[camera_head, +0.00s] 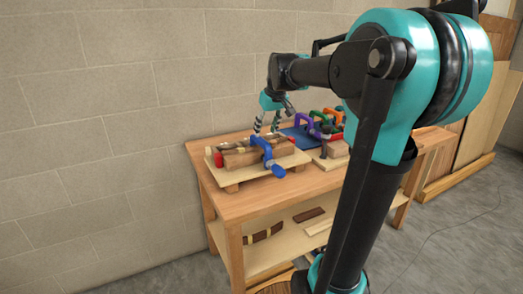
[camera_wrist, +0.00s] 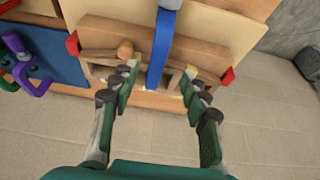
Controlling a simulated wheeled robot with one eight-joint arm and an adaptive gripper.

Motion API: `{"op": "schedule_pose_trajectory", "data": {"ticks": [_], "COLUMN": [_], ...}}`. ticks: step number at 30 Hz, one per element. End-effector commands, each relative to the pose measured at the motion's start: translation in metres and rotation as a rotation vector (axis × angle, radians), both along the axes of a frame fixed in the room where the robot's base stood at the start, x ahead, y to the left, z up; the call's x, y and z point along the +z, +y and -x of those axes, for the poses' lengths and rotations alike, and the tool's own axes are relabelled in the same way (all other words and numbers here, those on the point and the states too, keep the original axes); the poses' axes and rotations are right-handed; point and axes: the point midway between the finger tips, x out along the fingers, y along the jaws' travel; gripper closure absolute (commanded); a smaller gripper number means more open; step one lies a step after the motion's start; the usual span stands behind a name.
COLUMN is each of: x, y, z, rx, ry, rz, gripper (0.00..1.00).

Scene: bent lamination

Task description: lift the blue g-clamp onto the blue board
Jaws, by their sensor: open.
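The blue g-clamp (camera_head: 264,148) stands across the wooden bent-lamination form on the left part of the bench, its blue handle toward the front. In the wrist view its long blue bar (camera_wrist: 160,48) runs down the middle. My gripper (camera_head: 267,125) is open and empty above the back of the form. In the wrist view the fingertips of my gripper (camera_wrist: 161,73) lie to either side of the bar with gaps; contact is not visible. The blue board (camera_head: 299,137) lies right of the form, and at left in the wrist view (camera_wrist: 66,62). My arm blocks part of the right side.
A wooden block (camera_head: 337,149) is at the front right. The wall (camera_head: 100,120) stands close behind the bench.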

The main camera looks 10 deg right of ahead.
Motion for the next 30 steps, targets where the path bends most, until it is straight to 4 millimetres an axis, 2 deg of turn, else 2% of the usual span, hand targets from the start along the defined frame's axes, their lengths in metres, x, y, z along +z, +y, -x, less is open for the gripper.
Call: {"op": "schedule_pose_trajectory", "data": {"ticks": [3,6,14,21,24,30], "x": [-0.02,-0.032,-0.048,-0.077,-0.085,-0.087], "y": [0.003,0.005,0.006,0.008,0.009,0.009], "z": [-0.008,-0.013,-0.02,-0.036,-0.039,-0.039], "rx": [0.001,0.001,0.001,0.001,0.0,0.0], "ry": [0.0,0.0,0.0,0.0,0.0,0.0], "rz": [0.0,0.0,0.0,0.0,0.0,0.0], "gripper": [0.54,0.54,0.54,0.54,0.54,0.54]}}
